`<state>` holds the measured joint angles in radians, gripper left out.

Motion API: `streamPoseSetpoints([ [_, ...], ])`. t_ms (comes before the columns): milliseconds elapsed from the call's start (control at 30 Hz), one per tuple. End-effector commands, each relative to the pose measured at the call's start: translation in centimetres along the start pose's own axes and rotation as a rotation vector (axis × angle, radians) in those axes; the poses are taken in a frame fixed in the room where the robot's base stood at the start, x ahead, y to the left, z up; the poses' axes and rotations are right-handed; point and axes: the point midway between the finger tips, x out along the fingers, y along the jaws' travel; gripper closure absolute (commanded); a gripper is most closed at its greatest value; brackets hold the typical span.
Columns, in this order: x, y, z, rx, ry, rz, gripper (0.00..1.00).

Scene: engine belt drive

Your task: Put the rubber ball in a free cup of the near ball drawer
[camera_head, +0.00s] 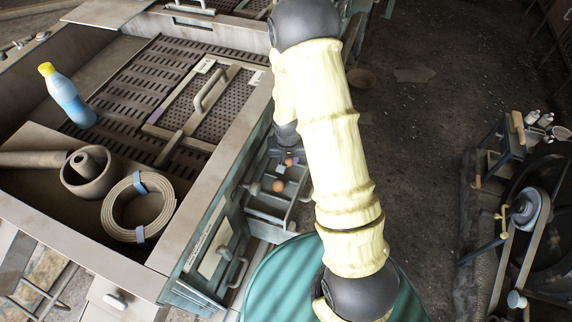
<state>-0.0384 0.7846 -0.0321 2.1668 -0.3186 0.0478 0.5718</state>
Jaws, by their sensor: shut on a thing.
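My gripper (287,159) is small in the head view, at the end of my arm and above an open drawer (268,218) in the side of the bench. It is shut on a small orange ball (290,162), which shows partly below the wrist. Another orange-brown ball (279,186) sits lower in the picture, in the drawer. My arm hides the drawer's right part. The cups are too small and dark to tell which are free.
The bench top holds a blue bottle (68,97) with a yellow cap, a coiled belt (138,207) and a grey pulley (90,172). A green round surface (275,285) lies in front. A handled plate (208,100) lies on the slotted top. Open floor (430,130) is at right.

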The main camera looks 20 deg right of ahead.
Motion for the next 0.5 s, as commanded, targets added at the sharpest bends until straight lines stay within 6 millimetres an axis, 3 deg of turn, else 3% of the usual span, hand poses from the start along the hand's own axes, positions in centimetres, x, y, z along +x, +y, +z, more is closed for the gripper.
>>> streamPoseSetpoints([
  [233,0.6,0.0,0.1,-0.001,-0.002,0.001,0.91],
  [500,3.3,-0.2,0.5,-0.003,-0.001,0.0,0.91],
])
